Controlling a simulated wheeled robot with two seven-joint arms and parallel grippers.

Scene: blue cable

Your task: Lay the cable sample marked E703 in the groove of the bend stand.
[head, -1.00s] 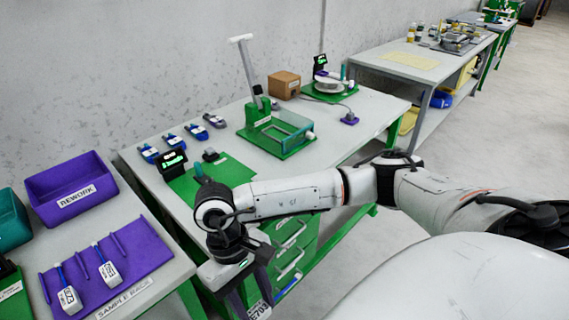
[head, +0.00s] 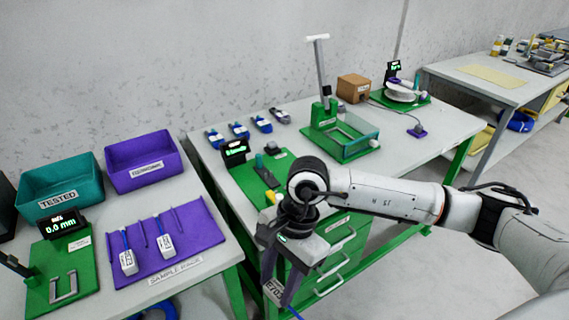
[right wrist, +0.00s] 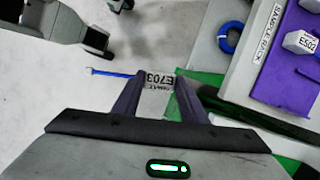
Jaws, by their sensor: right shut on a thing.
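My right gripper (head: 279,288) hangs in front of the bench edges, shut on the white tag of the E703 cable sample (head: 272,291). Several green fixtures are in view: one with a tall lever (head: 322,108), one with a display (head: 254,174) partly behind my arm, and one reading 0.0 mm (head: 80,278). I cannot tell which is the bend stand. My left gripper is not in view.
The purple sample rack (head: 196,232) holds two white-tagged samples. A teal TESTED bin (head: 62,192) and a purple bin (head: 143,165) stand behind it. Several blue items (head: 239,130) line the middle bench's back. A gap separates the two near benches.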

